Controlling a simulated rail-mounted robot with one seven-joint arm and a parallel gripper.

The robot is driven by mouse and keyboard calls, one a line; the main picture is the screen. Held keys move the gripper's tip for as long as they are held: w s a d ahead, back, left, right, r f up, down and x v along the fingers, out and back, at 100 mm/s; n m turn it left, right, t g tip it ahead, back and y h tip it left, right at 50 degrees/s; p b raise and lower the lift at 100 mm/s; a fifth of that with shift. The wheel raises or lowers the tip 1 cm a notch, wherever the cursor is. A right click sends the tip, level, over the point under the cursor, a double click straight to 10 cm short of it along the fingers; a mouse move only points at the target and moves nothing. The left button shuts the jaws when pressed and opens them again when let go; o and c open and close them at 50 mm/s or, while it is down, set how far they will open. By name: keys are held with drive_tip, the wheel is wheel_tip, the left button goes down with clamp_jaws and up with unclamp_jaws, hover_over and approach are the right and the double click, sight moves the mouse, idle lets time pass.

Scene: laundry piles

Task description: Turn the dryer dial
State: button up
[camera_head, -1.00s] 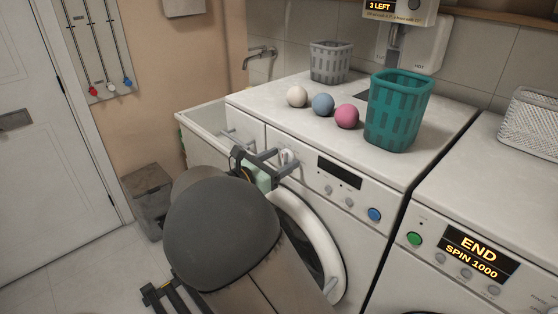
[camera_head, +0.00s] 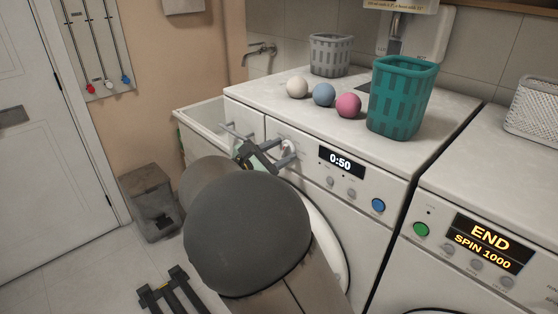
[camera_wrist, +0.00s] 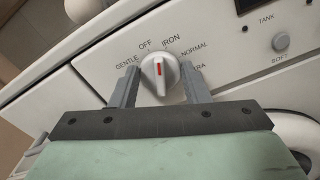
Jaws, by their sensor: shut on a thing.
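The dryer (camera_head: 345,125) is the white machine in the middle of the head view, with its display (camera_head: 341,162) lit at 0:50. Its round white dial (camera_wrist: 161,78) shows in the wrist view with a red mark pointing up, between the OFF and IRON labels. GENTLE, NORMAL and a partly hidden label ending in RA stand around it. My gripper (camera_wrist: 160,84) is shut on the dial, one grey finger on each side. In the head view my gripper (camera_head: 273,155) is at the dryer's panel and my arm covers much of the door.
On the dryer top stand white (camera_head: 297,87), blue (camera_head: 324,95) and pink (camera_head: 349,105) balls, a teal basket (camera_head: 400,98) and a grey basket (camera_head: 330,54). The washer on the right has a display (camera_head: 486,243) reading END, SPIN 1000. A grey bin (camera_head: 152,201) stands on the floor left.

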drive_tip(key=m+b, duration=0.3)
drive_tip(key=b, duration=0.1)
drive_tip(key=shift+f+m, duration=0.35)
drive_tip(key=shift+m, duration=0.05)
drive_tip(key=m+b, duration=0.3)
drive_tip(key=b, duration=0.2)
drive_tip(key=shift+s+d+f+m, duration=0.1)
drive_tip(key=shift+m, duration=0.2)
drive_tip(key=m+b, duration=0.2)
drive_tip(key=b, duration=0.1)
drive_tip(key=shift+m+b, duration=0.9)
drive_tip(key=shift+b, duration=0.15)
drive_tip(key=shift+r, duration=0.25)
drive_tip(key=o, duration=0.9)
drive_tip(key=shift+o, duration=0.2)
drive_tip(key=shift+s, duration=0.1)
drive_tip(key=v, duration=1.7)
drive_tip(key=shift+p, duration=0.35)
